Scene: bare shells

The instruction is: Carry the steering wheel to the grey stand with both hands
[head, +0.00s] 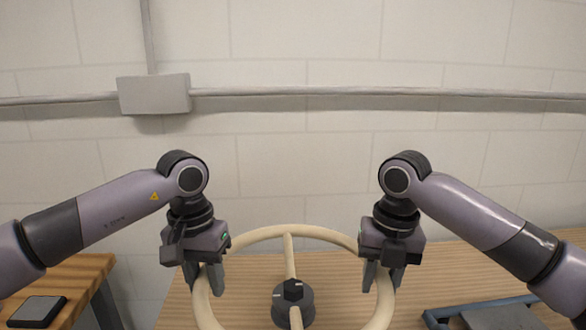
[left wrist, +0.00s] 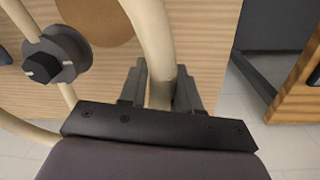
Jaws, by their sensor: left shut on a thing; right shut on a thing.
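The steering wheel is a cream ring (head: 287,232) with cream spokes and a dark grey hub (head: 293,303). It is over a wooden table, and its near part is cut off by the bottom of the head view. My left gripper (head: 205,280) is shut on the left side of the rim. In the left wrist view, the rim (left wrist: 152,45) passes between the fingers of this gripper (left wrist: 160,90). My right gripper (head: 381,280) is shut on the right side of the rim. I cannot make out the grey stand for certain.
A blue-framed tray (head: 436,318) with a grey piece (head: 498,317) lies at the lower right of the wooden table (head: 340,255). A second wooden table (head: 75,275) at the left, across a gap, holds a flat black item (head: 38,310). A pale wall stands behind.

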